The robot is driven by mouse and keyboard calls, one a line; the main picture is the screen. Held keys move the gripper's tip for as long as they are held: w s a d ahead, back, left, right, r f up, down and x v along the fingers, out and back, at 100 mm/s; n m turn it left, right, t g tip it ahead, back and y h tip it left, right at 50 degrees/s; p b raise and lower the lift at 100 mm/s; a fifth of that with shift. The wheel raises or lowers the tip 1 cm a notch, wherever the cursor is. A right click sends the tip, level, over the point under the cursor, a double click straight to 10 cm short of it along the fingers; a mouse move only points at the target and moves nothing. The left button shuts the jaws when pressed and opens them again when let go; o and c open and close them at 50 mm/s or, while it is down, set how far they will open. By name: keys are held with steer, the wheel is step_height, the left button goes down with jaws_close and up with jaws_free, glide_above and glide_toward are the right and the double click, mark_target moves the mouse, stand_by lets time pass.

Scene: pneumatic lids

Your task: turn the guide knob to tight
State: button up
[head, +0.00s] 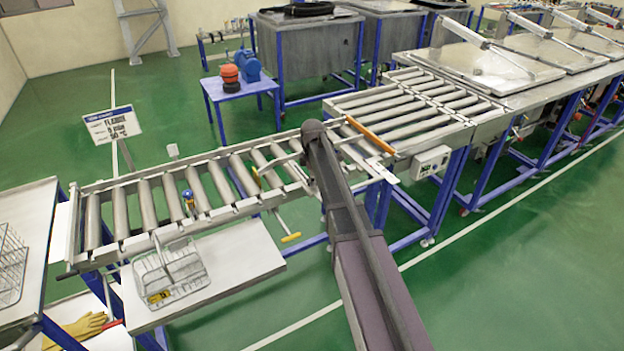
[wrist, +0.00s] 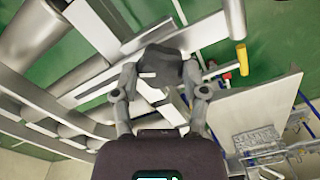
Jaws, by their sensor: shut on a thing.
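The guide knob (wrist: 160,64) is dark grey and lobed, and shows in the middle of the wrist view. My gripper (wrist: 160,82) is shut on it, with one finger at each side of the knob. The knob's setting cannot be read. In the head view my arm reaches over the side of the roller conveyor (head: 140,203) and hides the knob and my gripper.
A yellow-ended handle (head: 290,237) sticks out below the conveyor, and it also shows in the wrist view (wrist: 241,58). A white shelf (head: 240,262) holds a wire basket (head: 172,270). A control box (head: 430,162) is right of my arm.

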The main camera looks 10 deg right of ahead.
steer(key=m, duration=0.3)
steer(key=shift+m, duration=0.4)
steer(key=m, duration=0.3)
steer(key=shift+m, duration=0.3)
steer(key=m, duration=0.3)
steer(key=shift+s+m, duration=0.1)
steer(key=shift+m, duration=0.2)
steer(key=m, duration=0.3)
steer(key=shift+m, duration=0.4)
steer(key=m, duration=1.3)
steer(key=shift+m+y, duration=0.3)
